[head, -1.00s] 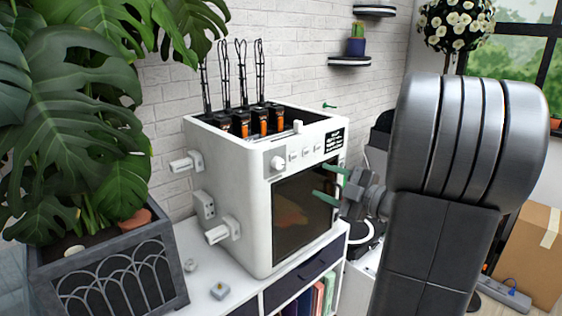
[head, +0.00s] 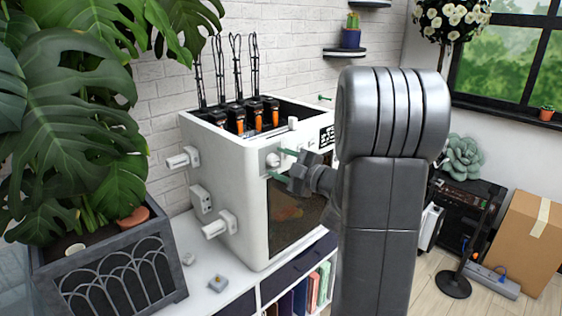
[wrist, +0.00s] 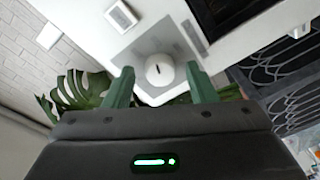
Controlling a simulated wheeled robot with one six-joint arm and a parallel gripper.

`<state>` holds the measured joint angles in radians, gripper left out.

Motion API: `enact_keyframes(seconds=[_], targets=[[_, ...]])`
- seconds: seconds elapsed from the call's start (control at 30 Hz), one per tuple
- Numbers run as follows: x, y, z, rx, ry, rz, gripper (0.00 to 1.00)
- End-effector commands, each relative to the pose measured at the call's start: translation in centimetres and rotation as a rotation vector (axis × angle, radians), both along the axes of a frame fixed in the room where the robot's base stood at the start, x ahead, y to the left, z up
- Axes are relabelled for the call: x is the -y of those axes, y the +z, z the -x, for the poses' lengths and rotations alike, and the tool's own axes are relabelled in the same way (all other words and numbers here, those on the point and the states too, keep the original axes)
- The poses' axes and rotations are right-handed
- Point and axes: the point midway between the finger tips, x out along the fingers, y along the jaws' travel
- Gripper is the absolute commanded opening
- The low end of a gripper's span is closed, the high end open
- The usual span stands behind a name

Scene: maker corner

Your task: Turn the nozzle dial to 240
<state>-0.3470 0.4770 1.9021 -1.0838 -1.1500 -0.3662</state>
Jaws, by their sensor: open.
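The white machine (head: 222,190) stands on a white shelf unit, with its dark front window facing right. The round white nozzle dial (head: 272,159) is on the upper left of its front panel. In the wrist view the dial (wrist: 160,70) has a short dark mark on its face and sits on a grey plate. My gripper (head: 279,163) is open, its green fingers at the dial. In the wrist view my gripper (wrist: 160,84) has one finger on each side of the dial, with gaps showing. Numbers around the dial are not readable.
A large leafy plant in a grey planter (head: 165,275) stands to the left. Small loose parts (head: 218,283) lie on the shelf top by the machine. Filament spools or cartridges with orange parts (head: 257,118) stand in the machine's open top. A cardboard box (head: 525,235) is on the floor at right.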

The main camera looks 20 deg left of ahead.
Motion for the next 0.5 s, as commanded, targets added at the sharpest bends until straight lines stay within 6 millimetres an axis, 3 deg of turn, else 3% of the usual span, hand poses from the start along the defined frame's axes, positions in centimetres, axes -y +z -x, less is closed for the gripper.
enact_keyframes(seconds=[0.3, 0.5], targets=[[-0.25, 0.00, -0.05, 0.001, 0.001, 0.000, 0.51], [-0.23, 0.00, -0.04, 0.001, 0.001, 0.000, 0.12]])
